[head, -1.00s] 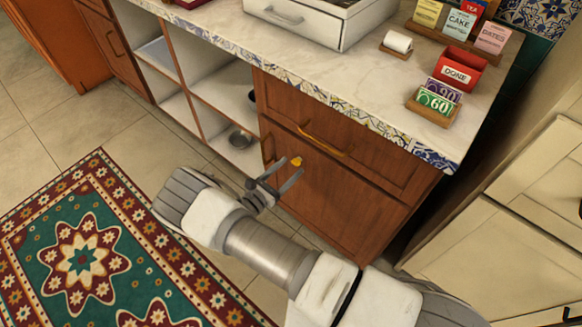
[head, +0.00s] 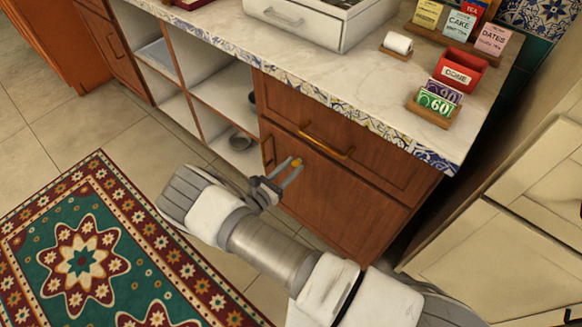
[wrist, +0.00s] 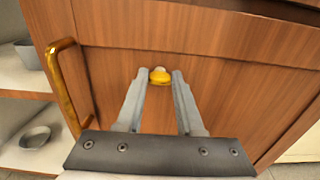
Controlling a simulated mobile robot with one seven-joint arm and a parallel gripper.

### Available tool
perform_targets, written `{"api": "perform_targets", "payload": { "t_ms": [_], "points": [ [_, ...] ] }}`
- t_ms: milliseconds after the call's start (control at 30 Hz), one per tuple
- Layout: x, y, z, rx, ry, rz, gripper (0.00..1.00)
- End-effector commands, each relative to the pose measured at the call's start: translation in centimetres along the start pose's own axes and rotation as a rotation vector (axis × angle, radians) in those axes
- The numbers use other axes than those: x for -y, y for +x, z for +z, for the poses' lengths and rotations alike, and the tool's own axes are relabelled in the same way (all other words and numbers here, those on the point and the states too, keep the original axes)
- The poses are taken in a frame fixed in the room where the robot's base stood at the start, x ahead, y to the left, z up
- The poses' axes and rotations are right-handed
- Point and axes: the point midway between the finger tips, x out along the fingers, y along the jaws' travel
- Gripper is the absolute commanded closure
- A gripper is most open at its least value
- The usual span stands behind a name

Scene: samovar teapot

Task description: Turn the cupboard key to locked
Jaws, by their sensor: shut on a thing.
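The yellow cupboard key (head: 296,162) sits on the front of the brown wooden cupboard door (head: 345,205), near its upper left. In the wrist view the key's rounded yellow head (wrist: 160,76) lies between my two grey fingertips. My gripper (head: 288,168) reaches in from the left and is shut on the key; it also shows in the wrist view (wrist: 160,78). The key's shaft and the keyhole are hidden behind its head, so I cannot tell the lock's state. The door looks closed.
A brass door handle (wrist: 64,85) stands left of my fingers. A gold drawer handle (head: 326,143) is above the door. Open shelves with a metal bowl (wrist: 35,136) are at the left. The marble counter (head: 380,75) overhangs above. A patterned rug (head: 125,215) lies on the floor.

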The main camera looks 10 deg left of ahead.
Motion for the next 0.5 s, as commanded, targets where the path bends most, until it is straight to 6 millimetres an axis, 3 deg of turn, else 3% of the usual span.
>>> {"api": "perform_targets", "payload": {
  "t_ms": [267,500],
  "points": [
    [0.04,-0.01,-0.08,0.0,-0.047,-0.001,1.0],
    [-0.04,0.0,-0.14,0.0,-0.193,-0.001,1.0]
  ]
}}
